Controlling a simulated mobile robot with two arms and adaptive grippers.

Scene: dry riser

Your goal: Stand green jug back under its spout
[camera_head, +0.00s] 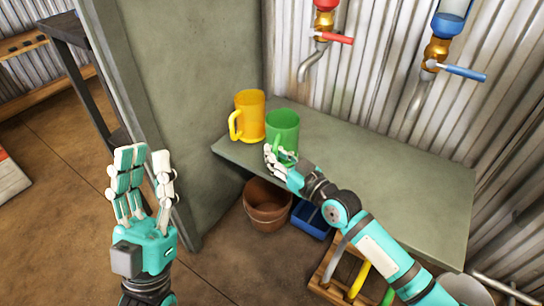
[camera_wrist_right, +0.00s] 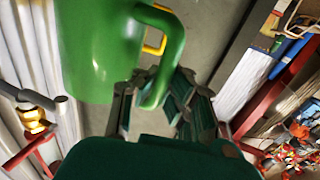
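The green jug (camera_head: 284,126) stands upright on the grey-green shelf (camera_head: 395,185), touching or close beside a yellow jug (camera_head: 249,112). In the right wrist view the green jug (camera_wrist_right: 95,50) fills the upper left, its handle reaching down between my fingers. My right gripper (camera_head: 280,160) is at the jug's near side, at its handle; in the right wrist view its fingers (camera_wrist_right: 155,105) lie either side of the handle. Whether they press on it is unclear. My left gripper (camera_head: 145,180) is open and empty, left of the shelf, fingers upward.
A red-handled spout (camera_head: 308,62) and a blue-handled spout (camera_head: 418,98) hang on the corrugated wall above the shelf. A brown pot (camera_head: 266,203), a blue bin (camera_head: 311,219) and a wooden rack (camera_head: 330,268) are below the shelf. A grey panel (camera_head: 195,100) stands left of it. The shelf's right part is clear.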

